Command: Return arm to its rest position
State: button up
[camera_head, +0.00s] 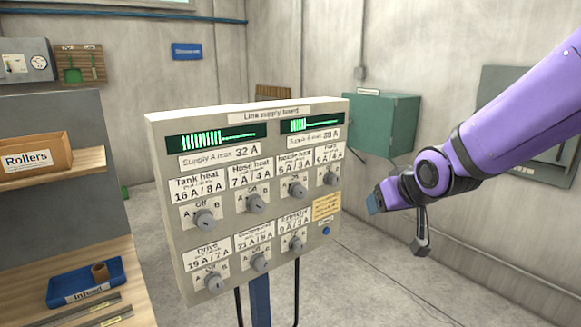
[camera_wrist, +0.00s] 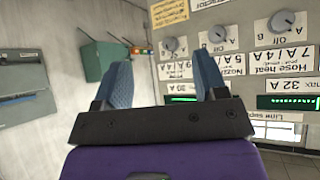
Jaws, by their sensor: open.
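My purple arm (camera_head: 520,115) reaches in from the right in the head view. The board shows upside down at the right of that view, beyond the fingers. The board carries several grey rotary knobs, including the tank heat knob (camera_head: 204,220) and the drive knob (camera_head: 214,283).
A green wall box (camera_head: 385,125) is behind my gripper. At left, a shelf holds a Rollers bin (camera_head: 35,153) and a bench holds a blue Infeed tray (camera_head: 88,286). The floor (camera_head: 400,290) below my gripper looks clear apart from a thin cable.

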jog(key=s+d+r+m+g, duration=0.1)
jog(key=s+d+r, duration=0.1)
jog(key=s, duration=0.6)
jog(key=s+d+r+g+h, duration=0.1)
jog(key=s+d+r, duration=0.2)
jog(key=s+d, duration=0.2)
jog(key=s+d+r+m+g+h, duration=0.1)
jog(key=s+d+r+g, duration=0.1)
jog(key=s, duration=0.8)
jog(key=shift+s+d+r+m, duration=0.35)
jog(key=shift+d+r, duration=0.15)
jog(key=shift+d, duration=0.15)
jog(key=shift+w, duration=0.15)
